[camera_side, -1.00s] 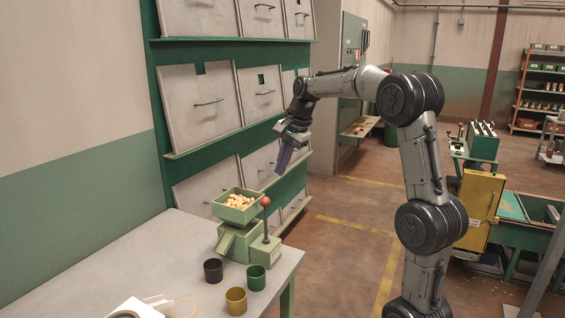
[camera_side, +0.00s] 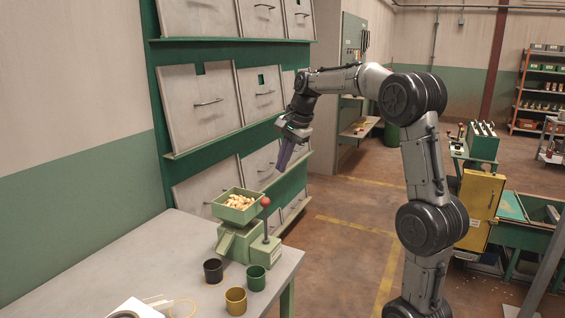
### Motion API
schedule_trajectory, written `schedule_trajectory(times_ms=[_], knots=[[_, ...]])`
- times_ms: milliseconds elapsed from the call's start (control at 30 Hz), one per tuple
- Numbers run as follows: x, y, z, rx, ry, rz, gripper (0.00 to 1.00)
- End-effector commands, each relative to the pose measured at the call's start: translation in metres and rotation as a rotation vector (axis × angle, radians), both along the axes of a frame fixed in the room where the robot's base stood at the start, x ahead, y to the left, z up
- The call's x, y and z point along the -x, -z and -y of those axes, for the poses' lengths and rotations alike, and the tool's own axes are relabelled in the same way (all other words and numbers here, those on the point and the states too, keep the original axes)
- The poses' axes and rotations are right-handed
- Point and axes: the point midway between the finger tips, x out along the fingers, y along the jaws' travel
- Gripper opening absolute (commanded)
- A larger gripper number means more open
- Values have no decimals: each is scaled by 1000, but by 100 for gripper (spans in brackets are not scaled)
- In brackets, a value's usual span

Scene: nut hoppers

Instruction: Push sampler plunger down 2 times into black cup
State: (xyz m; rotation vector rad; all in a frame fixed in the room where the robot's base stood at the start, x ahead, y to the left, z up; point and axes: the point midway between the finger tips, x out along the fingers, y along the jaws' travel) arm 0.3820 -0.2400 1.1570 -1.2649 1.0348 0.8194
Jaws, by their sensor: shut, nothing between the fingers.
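The sampler (camera_side: 238,240) is a green device at the table's far right corner, with a tray of nuts (camera_side: 238,201) on top. Its plunger (camera_side: 265,222) is a dark upright rod with a red ball knob (camera_side: 265,201), standing raised on the right block. The black cup (camera_side: 213,271) stands upright on the table in front of the sampler, to its left. My gripper (camera_side: 283,166) is shut and empty, pointing down and slightly left, above and to the right of the red knob and apart from it. The inside of the black cup is too dark to read.
A green cup (camera_side: 256,278) and a yellow cup (camera_side: 236,301) stand near the black cup on the table (camera_side: 165,255). A white object (camera_side: 135,309) with a yellow cord lies at the front. Grey hopper doors (camera_side: 201,100) line the wall behind.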

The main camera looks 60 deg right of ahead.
Motion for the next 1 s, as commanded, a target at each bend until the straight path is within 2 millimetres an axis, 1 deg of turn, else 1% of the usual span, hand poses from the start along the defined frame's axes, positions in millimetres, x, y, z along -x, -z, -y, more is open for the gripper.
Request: schedule_trajectory(times_ms=[167,267,333,400,500,600,733,867,1000], knots=[[1,0,-1,-7,8,-3,0],[6,0,-7,-43,26,-30,0],[9,-11,-13,-75,44,-40,0],[7,-26,-16,-117,67,-51,0],[1,-44,-15,-188,103,-81,0],[-5,-58,-9,-250,137,-110,0],[-12,-69,1,-320,170,-150,0],[-18,-72,15,-374,197,-185,0],[-24,-67,33,-411,214,-210,0]])
